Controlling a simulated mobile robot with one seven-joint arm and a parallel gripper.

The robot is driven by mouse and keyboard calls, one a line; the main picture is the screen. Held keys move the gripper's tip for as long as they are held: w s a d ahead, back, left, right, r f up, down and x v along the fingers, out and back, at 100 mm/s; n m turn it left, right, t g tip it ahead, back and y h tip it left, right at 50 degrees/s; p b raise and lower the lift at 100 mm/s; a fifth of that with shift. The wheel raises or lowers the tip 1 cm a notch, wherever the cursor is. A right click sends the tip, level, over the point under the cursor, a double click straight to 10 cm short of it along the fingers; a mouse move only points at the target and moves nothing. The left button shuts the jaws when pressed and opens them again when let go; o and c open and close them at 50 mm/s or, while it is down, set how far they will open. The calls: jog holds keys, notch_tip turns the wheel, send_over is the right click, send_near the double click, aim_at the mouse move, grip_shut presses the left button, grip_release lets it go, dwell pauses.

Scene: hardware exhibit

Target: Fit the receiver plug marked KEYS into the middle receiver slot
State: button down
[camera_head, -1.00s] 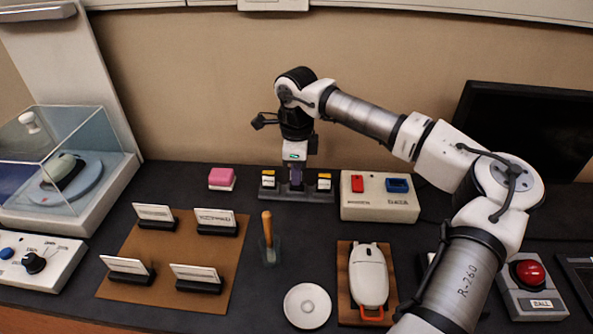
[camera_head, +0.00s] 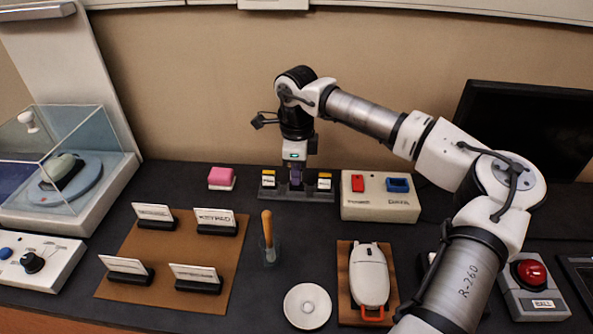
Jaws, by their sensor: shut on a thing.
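The receiver holder (camera_head: 310,195) is a dark grey block at the back of the table. My gripper (camera_head: 296,182) points straight down over the middle slot. It is shut on a dark purple plug (camera_head: 296,178), which is at the middle slot, between the two yellow-topped plugs. My fingers hide most of this plug, and I cannot read its marking or tell how deep it sits.
A white box (camera_head: 380,206) with a red and a blue part stands close to the right of the holder. A pink block (camera_head: 221,177) lies to the left. A wooden-handled tool (camera_head: 267,228) stands upright in front.

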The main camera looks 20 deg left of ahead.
jog(key=shift+f+b, duration=0.75)
jog(key=shift+f, duration=0.25)
dwell(0.8)
jog(key=c, duration=0.9)
grip_release()
jog(key=shift+o, duration=0.2)
jog(key=shift+r, duration=0.15)
jog(key=shift+r+p, duration=2.1)
jog(key=shift+r, duration=1.3)
